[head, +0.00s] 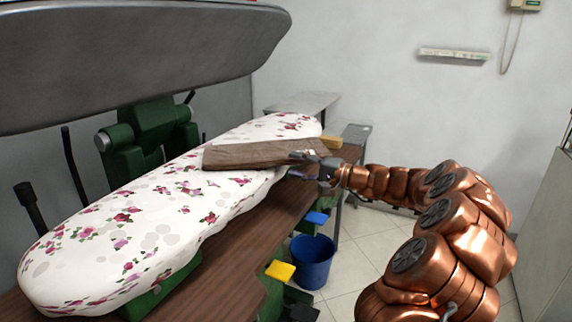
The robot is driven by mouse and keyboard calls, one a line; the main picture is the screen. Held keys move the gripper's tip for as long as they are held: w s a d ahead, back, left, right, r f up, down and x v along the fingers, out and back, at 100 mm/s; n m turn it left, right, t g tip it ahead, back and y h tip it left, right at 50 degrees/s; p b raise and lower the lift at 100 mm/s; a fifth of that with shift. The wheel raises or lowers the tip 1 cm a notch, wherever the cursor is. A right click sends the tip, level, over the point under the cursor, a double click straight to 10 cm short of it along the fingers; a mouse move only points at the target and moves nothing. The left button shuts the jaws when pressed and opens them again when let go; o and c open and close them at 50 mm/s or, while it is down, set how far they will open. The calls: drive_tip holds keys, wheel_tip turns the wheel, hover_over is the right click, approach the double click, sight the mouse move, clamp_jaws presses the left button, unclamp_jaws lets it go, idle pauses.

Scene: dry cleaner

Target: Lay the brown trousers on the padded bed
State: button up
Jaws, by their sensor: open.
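The brown trousers (245,154) lie folded flat across the far half of the padded bed (150,225), which has a white cover with pink flowers. Their right end reaches the bed's right edge. My gripper (308,165) is at that right end, with its jaws open around or beside the trousers' edge; I cannot tell whether it touches the cloth. My copper arm reaches in from the right.
A large grey press head (150,60) hangs raised above the bed. A brown wooden shelf (235,255) runs along the bed's near side. A blue bucket (312,262) stands on the tiled floor below. Yellow (280,271) and blue (317,218) pedals stick out nearby.

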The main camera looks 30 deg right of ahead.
drive_tip(key=v, duration=0.7)
drive_tip(key=shift+s+d, duration=0.15)
drive_tip(key=shift+s, duration=0.05)
